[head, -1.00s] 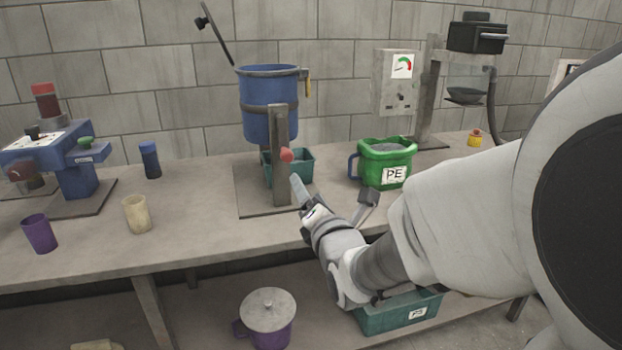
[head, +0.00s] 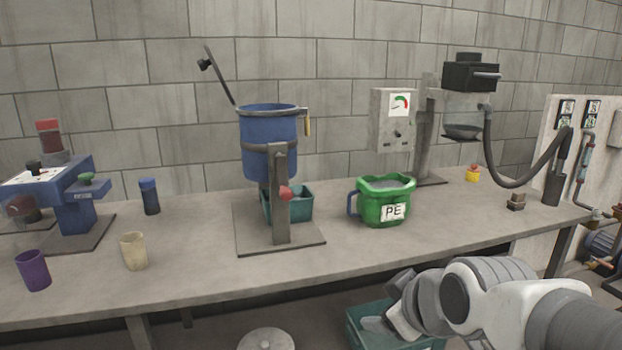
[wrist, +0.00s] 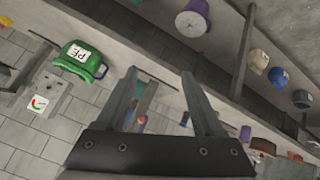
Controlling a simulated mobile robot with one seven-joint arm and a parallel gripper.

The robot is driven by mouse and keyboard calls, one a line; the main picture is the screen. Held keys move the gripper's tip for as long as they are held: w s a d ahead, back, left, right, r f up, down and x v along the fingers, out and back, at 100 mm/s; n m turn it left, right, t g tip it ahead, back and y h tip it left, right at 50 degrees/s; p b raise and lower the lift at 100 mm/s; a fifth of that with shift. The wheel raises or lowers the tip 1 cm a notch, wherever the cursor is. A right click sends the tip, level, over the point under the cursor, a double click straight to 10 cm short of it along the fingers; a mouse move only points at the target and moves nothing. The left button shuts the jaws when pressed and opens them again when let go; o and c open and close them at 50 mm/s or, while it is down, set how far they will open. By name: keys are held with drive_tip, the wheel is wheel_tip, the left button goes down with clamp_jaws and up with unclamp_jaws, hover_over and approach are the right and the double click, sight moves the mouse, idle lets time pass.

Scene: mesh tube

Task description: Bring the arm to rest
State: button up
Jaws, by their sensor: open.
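My arm is folded at the lower right of the head view, in front of the bench's front edge. My gripper shows in the wrist view (wrist: 160,92) with its two fingers spread apart and nothing between them. In the head view the fingers cannot be made out clearly; the wrist end lies low over the teal bin (head: 362,324) beneath the bench. The green PE tub (head: 384,202) stands on the bench (head: 190,262), behind and apart from my arm. It also shows at the left of the wrist view (wrist: 82,60).
A blue hopper (head: 270,145) on a stand holds the middle of the bench, with a teal box (head: 300,205) behind its post. A purple cup (head: 33,270), cream cup (head: 134,251) and blue bottle (head: 150,197) stand left. A lidded pot (head: 266,340) sits below.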

drive_tip(key=s+d+m+g+h, duration=0.2)
drive_tip(key=s+d+m+g, duration=0.1)
drive_tip(key=s+m, duration=0.65)
wheel_tip(320, 180, up, 18)
drive_tip(key=s+n+p, duration=0.1)
drive_tip(key=p, duration=1.7)
drive_tip(key=shift+s+f, duration=0.2)
drive_tip(key=shift+s, duration=0.05)
drive_tip(key=shift+a+n, duration=0.1)
drive_tip(key=shift+n, duration=0.15)
